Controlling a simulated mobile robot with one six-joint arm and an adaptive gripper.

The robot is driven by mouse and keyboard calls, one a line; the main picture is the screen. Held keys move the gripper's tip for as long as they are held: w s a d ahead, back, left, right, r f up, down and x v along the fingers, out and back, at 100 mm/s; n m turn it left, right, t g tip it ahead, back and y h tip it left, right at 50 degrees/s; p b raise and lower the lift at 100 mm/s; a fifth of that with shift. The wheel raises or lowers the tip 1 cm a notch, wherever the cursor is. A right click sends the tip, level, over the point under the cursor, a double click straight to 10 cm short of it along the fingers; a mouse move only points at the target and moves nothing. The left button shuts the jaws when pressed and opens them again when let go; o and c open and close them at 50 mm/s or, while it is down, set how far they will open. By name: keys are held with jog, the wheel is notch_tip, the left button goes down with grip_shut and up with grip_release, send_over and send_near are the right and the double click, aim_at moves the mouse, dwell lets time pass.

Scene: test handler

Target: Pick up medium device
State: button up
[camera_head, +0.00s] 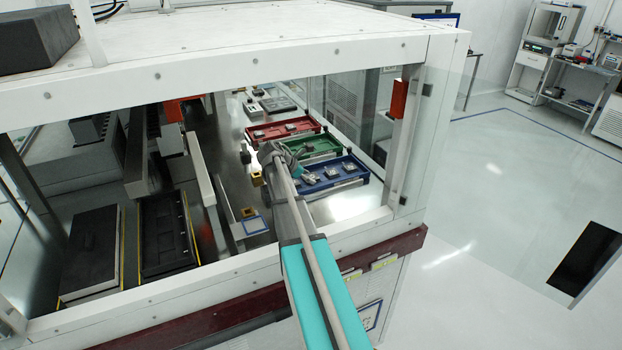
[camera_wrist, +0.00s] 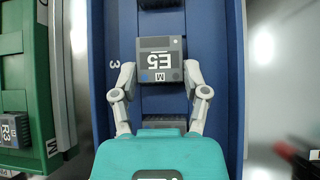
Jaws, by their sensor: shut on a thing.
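A dark grey block-shaped device (camera_wrist: 160,60) with a light label reading "E5" and "M" is between the two fingers of my gripper (camera_wrist: 160,78) in the wrist view. The fingers touch its left and right sides and are shut on it. The device is over the blue tray (camera_wrist: 106,120), which is marked "3"; I cannot tell whether it is lifted clear. In the head view, my gripper (camera_head: 284,158) is by the green tray (camera_head: 325,138) and the blue tray (camera_head: 358,181), and my arm hides part of them.
Other dark devices sit in the blue tray, partly hidden behind my gripper. The green tray holds a device marked "R3" (camera_wrist: 15,128). A red tray (camera_head: 262,142) stands beyond. The white machine frame (camera_head: 340,240) surrounds the opening my arm reaches through.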

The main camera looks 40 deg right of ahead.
jog(key=shift+r, duration=0.15)
notch_tip(320, 180, up, 3)
jog(key=p, duration=0.3)
jog(key=s+a+r+p, duration=0.9)
jog(key=a+p, duration=0.1)
jog(key=shift+s+a+r, duration=0.15)
jog(key=shift+s+r, duration=0.05)
jog(key=shift+r, duration=0.1)
jog(key=shift+w, duration=0.1)
dwell(0.6)
jog(key=shift+g, duration=0.5)
jog(key=w+d+f+b, duration=0.2)
jog(key=w+d, duration=0.1)
jog(key=w+d+f+b, duration=0.2)
jog(key=w+d, duration=0.1)
jog(key=w+d+f+b, duration=0.2)
jog(key=w+d, duration=0.1)
jog(key=d, duration=0.1)
jog(key=shift+f+b, duration=0.3)
jog(key=shift+f, duration=0.05)
jog(key=shift+w+d, duration=0.1)
jog(key=shift+d, duration=0.1)
jog(key=shift+f, duration=0.25)
